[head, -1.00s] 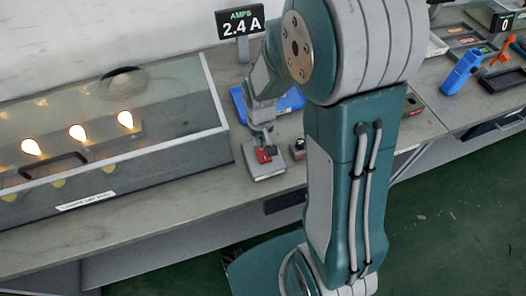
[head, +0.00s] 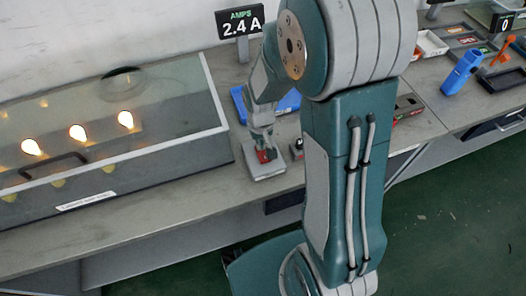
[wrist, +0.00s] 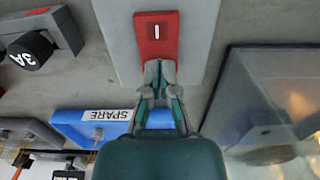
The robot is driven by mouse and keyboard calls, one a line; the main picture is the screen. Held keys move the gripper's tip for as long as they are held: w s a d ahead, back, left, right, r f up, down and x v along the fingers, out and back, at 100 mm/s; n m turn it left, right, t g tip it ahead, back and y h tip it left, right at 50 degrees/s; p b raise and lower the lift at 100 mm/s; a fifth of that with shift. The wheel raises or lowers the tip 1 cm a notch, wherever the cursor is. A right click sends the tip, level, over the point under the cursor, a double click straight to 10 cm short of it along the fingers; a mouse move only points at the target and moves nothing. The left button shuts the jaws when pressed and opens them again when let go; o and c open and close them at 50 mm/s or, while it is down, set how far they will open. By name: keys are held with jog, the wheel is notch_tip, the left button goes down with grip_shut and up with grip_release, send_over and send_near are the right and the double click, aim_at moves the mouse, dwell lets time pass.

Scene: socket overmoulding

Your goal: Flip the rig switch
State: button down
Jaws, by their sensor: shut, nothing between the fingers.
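The rig switch (wrist: 156,36) is a red rocker with a white bar mark, set on a grey box (head: 266,171). In the wrist view my gripper (wrist: 159,66) is shut and empty, with its fingertips at the near end of the red rocker. They look in contact with it or just above it; I cannot tell which. In the head view my gripper (head: 262,146) comes down over the switch and hides part of it. The amps display (head: 240,22) reads 2.4 A. Bulbs (head: 77,132) glow inside the glass-topped case.
The lamp case (head: 140,150) fills the bench to the left of the switch. A blue tray marked SPARE (wrist: 95,125) lies close beside the gripper. A black knob marked 3A (wrist: 30,52) stands nearby. A blue object (head: 460,73) stands at the right.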

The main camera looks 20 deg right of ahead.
jog(key=shift+r, duration=3.45)
jog(key=shift+r, duration=0.25)
jog(key=s+r+t, duration=0.5)
jog(key=s+r, duration=0.9)
jog(key=r, duration=0.2)
jog(key=shift+r+t, duration=0.3)
jog(key=shift+r, duration=0.1)
jog(key=shift+s, duration=0.1)
